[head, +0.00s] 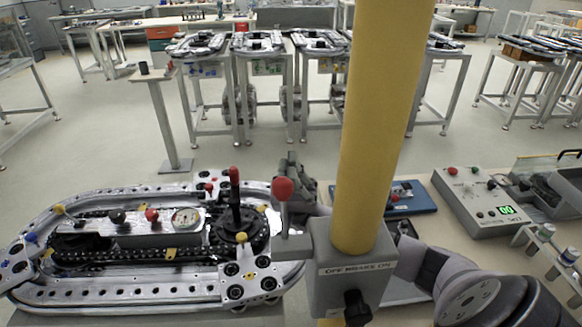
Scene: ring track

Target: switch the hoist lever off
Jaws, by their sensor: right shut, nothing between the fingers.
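A lever with a red ball knob (283,189) stands nearly upright on the left side of a grey box (345,292) at the foot of a thick yellow post (378,120). I take this as the hoist lever. My right gripper (291,165) is shut and empty, just behind the red knob in the picture. Whether it touches the lever cannot be told. The post hides part of my right arm. My left gripper is out of view.
A metal ring track (130,291) fills the lower left, with a black red-topped handle (235,195) standing on it. A control box (478,205) with a green display and a blue case (412,198) lie to the right. Several workbenches stand behind, across open floor (120,140).

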